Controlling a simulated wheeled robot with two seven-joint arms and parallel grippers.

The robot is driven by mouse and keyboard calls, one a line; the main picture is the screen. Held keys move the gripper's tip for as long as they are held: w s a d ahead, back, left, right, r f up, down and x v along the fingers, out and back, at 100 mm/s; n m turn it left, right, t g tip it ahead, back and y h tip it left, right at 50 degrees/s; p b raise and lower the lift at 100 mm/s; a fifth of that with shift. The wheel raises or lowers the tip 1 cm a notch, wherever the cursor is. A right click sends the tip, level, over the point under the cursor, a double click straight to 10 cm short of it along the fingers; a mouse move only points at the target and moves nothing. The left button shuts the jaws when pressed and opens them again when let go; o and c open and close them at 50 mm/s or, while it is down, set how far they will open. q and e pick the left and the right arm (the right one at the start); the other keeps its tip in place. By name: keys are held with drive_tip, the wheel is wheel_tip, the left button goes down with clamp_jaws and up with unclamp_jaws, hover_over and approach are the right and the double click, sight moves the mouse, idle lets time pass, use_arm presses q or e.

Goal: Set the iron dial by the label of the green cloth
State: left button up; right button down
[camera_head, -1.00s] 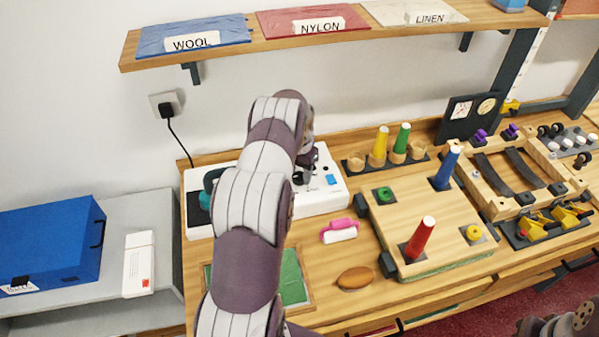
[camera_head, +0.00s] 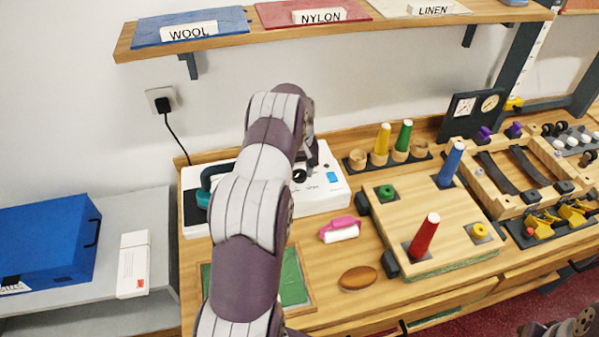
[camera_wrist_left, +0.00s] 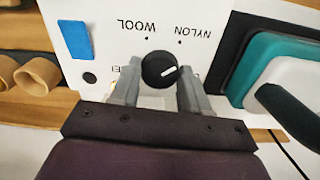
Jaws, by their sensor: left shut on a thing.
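The white iron station (camera_head: 330,200) stands at the back left of the counter and carries the dial (camera_head: 299,176), a black round knob with a white pointer line. In the left wrist view the dial (camera_wrist_left: 159,69) sits between the fingers of my left gripper (camera_wrist_left: 158,88), which is shut on it. Its pointer aims right, below the NYLON mark (camera_wrist_left: 193,32); the WOOL mark (camera_wrist_left: 134,26) is above left. A third label at the left finger is partly hidden.
A teal iron (camera_head: 208,185) rests left of the dial. The shelf above holds blue WOOL (camera_head: 190,28), red NYLON (camera_head: 312,12) and pale LINEN (camera_head: 420,8) swatches. A pink-handled roller (camera_head: 340,230) and a brown oval (camera_head: 358,278) lie to the right.

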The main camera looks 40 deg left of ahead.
sight(299, 173)
use_arm(q)
drive_tip(key=shift+n+b, duration=0.3)
drive_tip(key=shift+n, duration=1.4)
drive_tip(key=shift+r, duration=0.1)
drive_tip(key=o, duration=1.1)
drive_tip(key=shift+c, duration=0.2)
drive_tip(key=shift+r, duration=0.2)
wheel_tip(299, 173, up, 5)
drive_tip(key=shift+f+p, duration=0.15)
drive_tip(key=shift+p, duration=0.2)
wheel_tip(299, 173, up, 8)
drive_tip(key=p, duration=0.5)
drive_tip(key=shift+f+p, duration=0.25)
drive_tip(key=shift+p, duration=0.15)
